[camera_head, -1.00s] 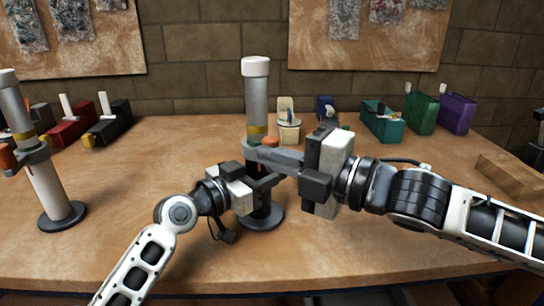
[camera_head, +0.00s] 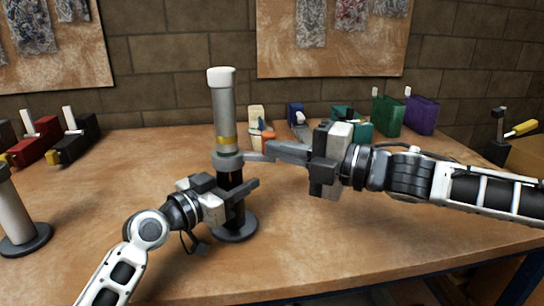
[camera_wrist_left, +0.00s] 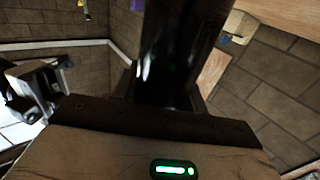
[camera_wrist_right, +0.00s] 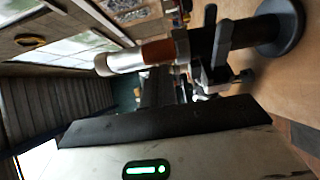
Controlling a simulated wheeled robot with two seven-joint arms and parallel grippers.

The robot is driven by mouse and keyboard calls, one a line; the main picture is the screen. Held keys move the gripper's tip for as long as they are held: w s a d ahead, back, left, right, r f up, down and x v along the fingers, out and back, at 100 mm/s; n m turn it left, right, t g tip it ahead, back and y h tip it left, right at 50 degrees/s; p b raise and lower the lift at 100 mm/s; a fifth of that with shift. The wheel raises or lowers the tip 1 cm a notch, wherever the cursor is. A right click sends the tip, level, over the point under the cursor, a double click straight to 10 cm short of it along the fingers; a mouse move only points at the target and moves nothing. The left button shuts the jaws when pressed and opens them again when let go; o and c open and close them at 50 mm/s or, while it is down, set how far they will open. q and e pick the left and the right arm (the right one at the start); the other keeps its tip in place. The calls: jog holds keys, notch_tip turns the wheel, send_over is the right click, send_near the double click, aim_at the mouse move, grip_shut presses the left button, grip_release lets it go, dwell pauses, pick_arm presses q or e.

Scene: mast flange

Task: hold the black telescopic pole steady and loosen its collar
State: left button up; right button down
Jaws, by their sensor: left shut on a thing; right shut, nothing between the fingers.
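The black telescopic pole (camera_head: 236,217) stands upright on a round dark base, with a grey upper tube, yellow band and white cap. Its collar (camera_head: 228,160) sits below the band. An orange piece (camera_head: 268,136) shows right of the collar; whether it belongs to the collar's lever is unclear. My left gripper (camera_head: 238,190) is shut around the black lower tube, which fills the left wrist view (camera_wrist_left: 182,50). My right gripper (camera_head: 268,151) is shut and empty, its fingertips right of the collar; contact cannot be told. The pole's white cap shows in the right wrist view (camera_wrist_right: 122,62).
Another pole (camera_head: 14,212) stands at the left edge. Red (camera_head: 36,142) and black (camera_head: 78,136) boxes are at the back left. Several boxes, including a green one (camera_head: 388,114) and a purple one (camera_head: 422,114), line the back right. The front table is clear.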

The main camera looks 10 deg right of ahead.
pick_arm(q)
jog(key=shift+s+d, duration=0.1)
jog(key=shift+d, duration=0.05)
jog(key=shift+f, duration=0.1)
pick_arm(e)
jog(key=w+d+n+g+y, duration=0.1)
jog(key=w+g, duration=0.1)
jog(key=w, duration=0.4)
jog(key=shift+d, duration=0.4)
pick_arm(q)
jog(key=shift+s+d, duration=0.1)
pick_arm(e)
jog(key=shift+a+f+n, duration=0.15)
jog(key=shift+n, duration=0.15)
jog(key=s+d, duration=0.2)
jog(key=s, duration=0.2)
pick_arm(q)
jog(key=shift+w+a, duration=0.2)
jog(key=shift+a, duration=0.1)
pick_arm(e)
jog(key=w+d, duration=0.7)
jog(key=shift+w+r, duration=0.2)
jog(key=shift+w, duration=0.2)
